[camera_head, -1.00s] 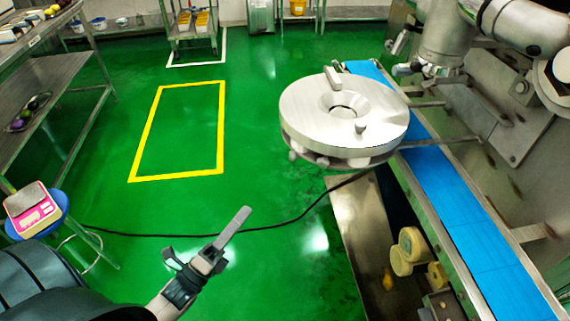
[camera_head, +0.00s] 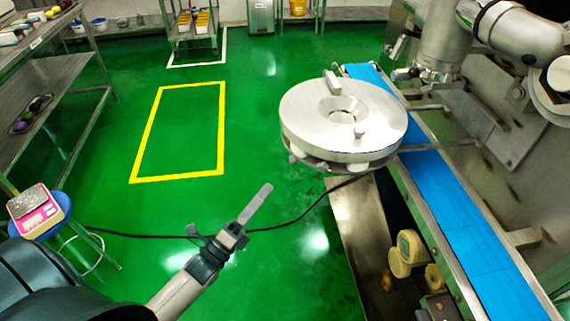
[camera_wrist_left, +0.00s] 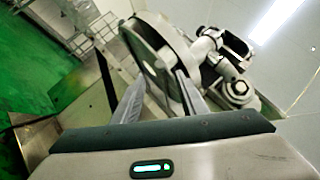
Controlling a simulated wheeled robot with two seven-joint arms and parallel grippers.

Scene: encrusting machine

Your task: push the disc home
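The disc (camera_head: 300,118) is a thick, round, silver metal plate with a central hollow, a bar on its far edge and a small knob near its front. It sits at the machine, beside the blue belt, with lobed parts under it. It also shows edge-on in the left wrist view (camera_wrist_left: 139,45), ahead of the fingers. My left gripper (camera_head: 262,193) is below and left of the disc in the head view, apart from it. The left wrist view shows its two fingers (camera_wrist_left: 160,88) spread with nothing held between them. My right gripper is not in view.
The blue conveyor belt (camera_head: 445,200) runs along the right beside the machine body. Machine parts (camera_head: 440,45) hang above it. A black cable (camera_head: 130,235) crosses the green floor. A pink scale (camera_head: 38,215) rests on a blue stool at left. The floor left of the disc is clear.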

